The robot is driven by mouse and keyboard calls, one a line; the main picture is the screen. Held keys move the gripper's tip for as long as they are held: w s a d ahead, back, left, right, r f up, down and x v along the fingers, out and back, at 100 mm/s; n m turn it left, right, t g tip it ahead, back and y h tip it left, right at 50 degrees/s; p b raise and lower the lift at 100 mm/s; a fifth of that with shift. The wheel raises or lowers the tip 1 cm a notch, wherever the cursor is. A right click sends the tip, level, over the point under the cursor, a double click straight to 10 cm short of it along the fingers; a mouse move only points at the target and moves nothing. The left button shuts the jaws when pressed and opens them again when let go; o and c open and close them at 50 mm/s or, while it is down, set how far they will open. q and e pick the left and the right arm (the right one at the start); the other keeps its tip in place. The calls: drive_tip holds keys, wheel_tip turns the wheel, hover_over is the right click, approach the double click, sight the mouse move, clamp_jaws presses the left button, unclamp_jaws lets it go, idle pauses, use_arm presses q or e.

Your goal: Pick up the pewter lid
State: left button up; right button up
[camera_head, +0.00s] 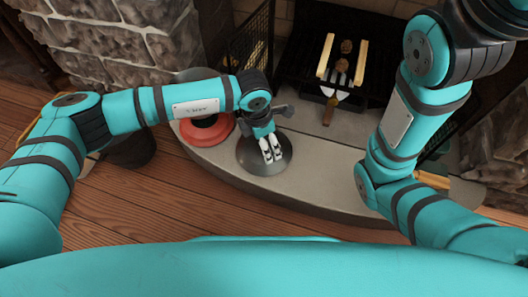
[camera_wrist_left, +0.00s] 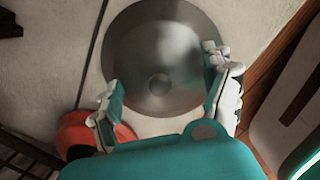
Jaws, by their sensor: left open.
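The pewter lid (camera_head: 252,167) is a round, dark grey, shiny disc on the pale stone hearth, near its curved front edge. I cannot tell the height of the fingertips above the lid. My right gripper is out of view.
A red round object (camera_head: 207,130) with a dark middle lies left of the lid, close to it. Behind are a black mesh screen (camera_head: 252,45) and a fireplace with a wooden-handled tool (camera_head: 329,110). The wooden floor (camera_head: 180,200) lies in front of the hearth.

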use_arm(q)
drive_tip(key=shift+r, duration=0.1)
drive_tip(key=c, duration=1.6)
